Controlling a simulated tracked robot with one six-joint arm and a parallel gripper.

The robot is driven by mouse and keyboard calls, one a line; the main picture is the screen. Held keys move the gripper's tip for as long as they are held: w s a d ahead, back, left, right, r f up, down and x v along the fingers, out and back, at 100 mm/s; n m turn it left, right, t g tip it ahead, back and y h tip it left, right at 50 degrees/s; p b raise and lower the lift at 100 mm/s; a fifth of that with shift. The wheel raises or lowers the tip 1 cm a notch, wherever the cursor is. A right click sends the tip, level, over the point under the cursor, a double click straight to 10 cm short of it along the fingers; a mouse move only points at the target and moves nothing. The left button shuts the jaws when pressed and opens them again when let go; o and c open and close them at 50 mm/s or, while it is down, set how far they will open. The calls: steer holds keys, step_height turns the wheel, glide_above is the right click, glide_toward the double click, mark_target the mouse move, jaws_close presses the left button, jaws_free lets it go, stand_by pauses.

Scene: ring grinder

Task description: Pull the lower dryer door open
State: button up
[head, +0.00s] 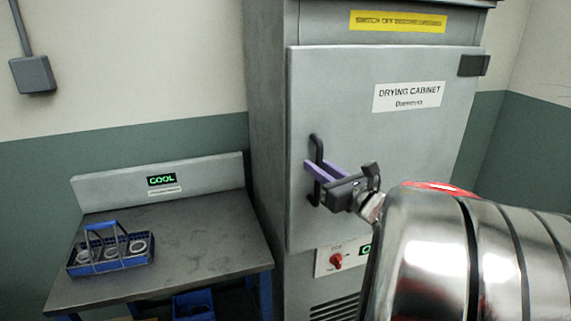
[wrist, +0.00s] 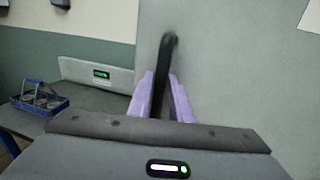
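The grey door (head: 390,140) of the drying cabinet fills the middle of the head view and looks closed flat against its frame. Its black upright bar handle (head: 316,150) is near the left edge; the handle also shows in the wrist view (wrist: 168,50). My gripper (head: 314,172) is at the handle, its purple fingers one on each side of the bar. In the wrist view my gripper (wrist: 161,82) has the bar between its fingertips. Whether both fingers press on the bar is not clear. The handle's lower part is partly hidden by my gripper.
A bench (head: 200,250) stands left of the cabinet, with a blue carrier (head: 110,262) holding several cups and a "COOL" sign (head: 161,180). A red knob (head: 336,261) is below the door, and a dark hinge block (head: 473,65) is at its upper right.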

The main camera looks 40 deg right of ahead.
jaws_close()
steer(key=shift+d, duration=0.15)
steer(key=shift+s, duration=0.15)
